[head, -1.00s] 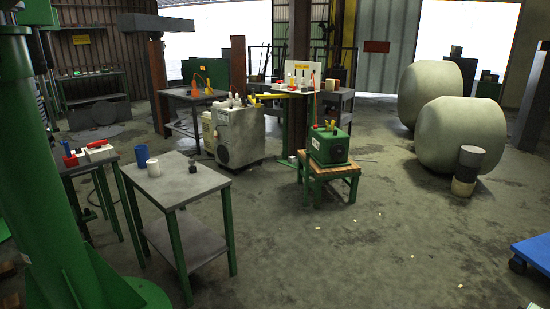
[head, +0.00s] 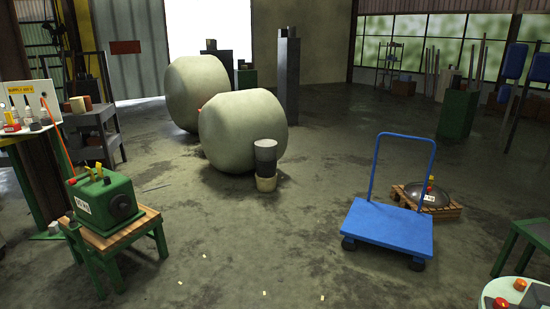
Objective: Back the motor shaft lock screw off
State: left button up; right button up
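A green machine (head: 103,201), which may be the motor, sits on a wooden-topped green stand (head: 128,232) at the left. It has a dark round end facing right, a white label on its front and yellow pieces on top. I cannot make out a shaft lock screw on it. Neither of my grippers is in the head view.
A blue platform cart (head: 388,228) stands at the right, beside a dark bowl-like part (head: 427,195) on a pallet. Two large pale rounded vessels (head: 243,131) stand at the back centre. A round-topped table (head: 515,295) is at bottom right. The central floor is mostly open.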

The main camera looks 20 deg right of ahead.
aim_at(520, 285)
jog(key=i+l+z, duration=0.1)
jog(key=i+z, duration=0.15)
jog(key=i, duration=0.85)
jog(key=i+j+z, duration=0.1)
jog(key=i+z, duration=0.15)
jog(key=i, duration=0.8)
jog(key=i+z, duration=0.15)
jog(key=z, duration=0.3)
jog(key=i+z, duration=0.1)
jog(key=z, duration=0.4)
jog(key=i+j+z, duration=0.1)
jog(key=z, duration=0.35)
jog(key=i+j+z, duration=0.1)
jog(key=j+z, duration=0.15)
jog(key=z, duration=0.2)
